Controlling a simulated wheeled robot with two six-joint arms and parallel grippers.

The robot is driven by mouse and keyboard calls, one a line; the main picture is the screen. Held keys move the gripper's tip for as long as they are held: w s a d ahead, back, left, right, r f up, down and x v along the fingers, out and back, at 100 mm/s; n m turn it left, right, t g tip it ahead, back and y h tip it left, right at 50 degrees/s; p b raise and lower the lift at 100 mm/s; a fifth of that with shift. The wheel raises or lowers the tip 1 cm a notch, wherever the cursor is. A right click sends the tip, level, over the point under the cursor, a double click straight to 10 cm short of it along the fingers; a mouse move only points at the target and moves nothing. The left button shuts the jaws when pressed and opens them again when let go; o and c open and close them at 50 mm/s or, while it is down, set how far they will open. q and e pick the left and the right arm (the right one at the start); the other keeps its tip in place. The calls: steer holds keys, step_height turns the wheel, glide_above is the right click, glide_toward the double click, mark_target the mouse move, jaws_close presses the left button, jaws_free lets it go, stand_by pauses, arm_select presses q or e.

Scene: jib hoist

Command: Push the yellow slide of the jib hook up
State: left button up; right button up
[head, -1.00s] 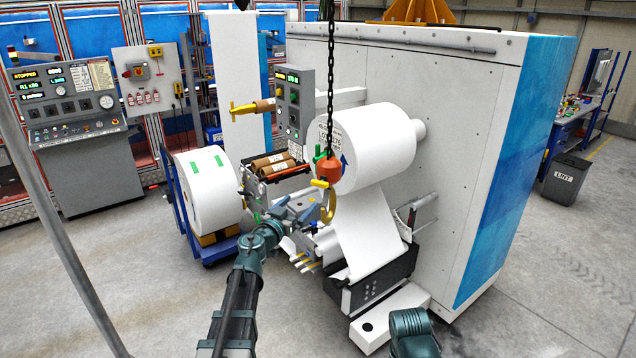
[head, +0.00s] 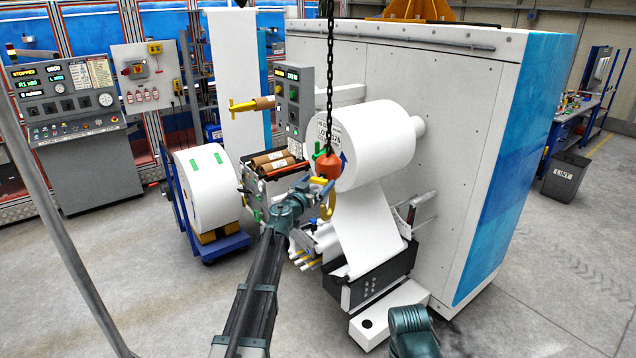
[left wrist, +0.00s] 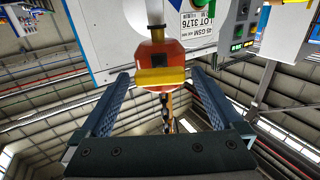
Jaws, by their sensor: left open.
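The jib hook's orange block (head: 327,166) hangs on a dark chain in front of the large white roll. Its yellow slide (head: 320,183) sticks out on the near left side, above the yellow hook (head: 328,207). My left gripper (head: 310,186) is open, close to the slide, and partly hides it in the head view. In the left wrist view, the yellow slide (left wrist: 160,77) lies across the orange block (left wrist: 161,50), between my open fingertips (left wrist: 160,74) in the picture. I cannot tell whether they touch. My right gripper is outside the view.
The large white roll (head: 375,145) is just behind the hook. A control box (head: 293,100) and brown cores (head: 275,163) are to the left. A second roll (head: 208,187) stands on a blue cart farther left. The floor in front is mostly clear.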

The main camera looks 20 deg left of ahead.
arm_select(q)
steer(key=shift+w+d, duration=0.1)
steer(key=shift+w, duration=0.3)
jaws_close()
